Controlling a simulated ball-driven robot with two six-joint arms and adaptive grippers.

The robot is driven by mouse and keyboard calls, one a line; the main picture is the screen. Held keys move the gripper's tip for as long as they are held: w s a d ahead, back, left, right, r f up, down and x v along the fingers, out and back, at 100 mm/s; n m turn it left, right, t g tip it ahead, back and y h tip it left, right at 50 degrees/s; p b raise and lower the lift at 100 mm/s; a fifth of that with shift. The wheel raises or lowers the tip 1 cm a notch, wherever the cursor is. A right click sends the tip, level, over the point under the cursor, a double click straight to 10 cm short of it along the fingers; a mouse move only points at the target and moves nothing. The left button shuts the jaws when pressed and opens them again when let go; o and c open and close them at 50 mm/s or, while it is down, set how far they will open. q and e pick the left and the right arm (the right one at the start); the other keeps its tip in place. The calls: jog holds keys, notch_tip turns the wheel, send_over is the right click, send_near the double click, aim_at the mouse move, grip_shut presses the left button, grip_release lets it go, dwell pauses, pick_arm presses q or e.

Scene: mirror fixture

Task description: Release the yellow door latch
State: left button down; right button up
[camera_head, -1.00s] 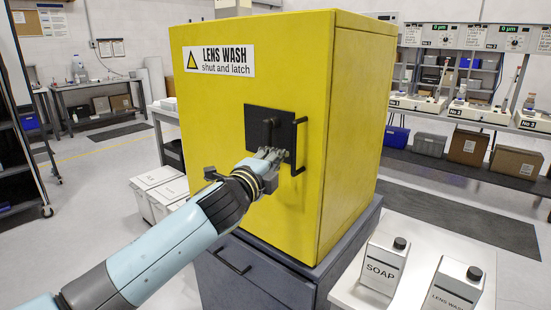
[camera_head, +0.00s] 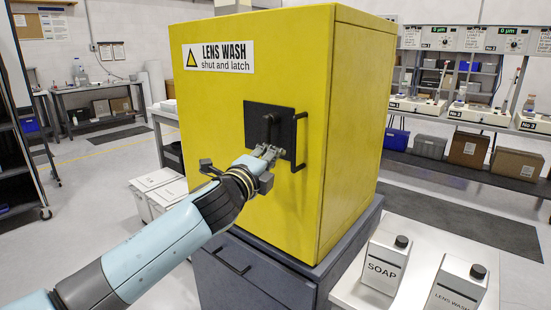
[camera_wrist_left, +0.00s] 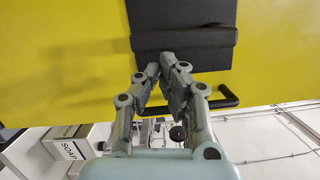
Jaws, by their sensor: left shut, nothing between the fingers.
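The yellow door (camera_head: 235,115) of the lens wash cabinet is shut, with a sign reading "LENS WASH shut and latch". The latch is a black plate (camera_head: 287,122) with an upright black lever (camera_head: 268,128). The lever also shows across the top of the left wrist view (camera_wrist_left: 190,42). My left gripper (camera_head: 270,151) is just below the lever, its fingers pointing up at it. In the wrist view its fingertips (camera_wrist_left: 160,62) are together, empty, at the lever's edge; I cannot tell whether they touch it. My right gripper is out of view.
A black door handle (camera_head: 304,145) stands out just right of the latch, close to my fingers. The cabinet rests on a dark blue base (camera_head: 250,270). A SOAP container (camera_head: 384,262) and a lens wash container (camera_head: 456,286) stand on a side table at the right.

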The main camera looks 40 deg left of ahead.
pick_arm(q)
jog(key=a+r+m+t+h+b, duration=0.1)
jog(key=a+m+b, duration=0.4)
jog(key=m, duration=0.5)
jog(key=a+r+m+t+h+b, duration=0.1)
jog(key=a+r+m+h+b, duration=0.1)
jog(key=m+b, duration=0.6)
jog(key=shift+w+a+m+t+h, duration=0.35)
jog(key=shift+a+m+h, duration=0.5)
jog(key=shift+a, duration=0.55)
jog(key=shift+b, duration=0.3)
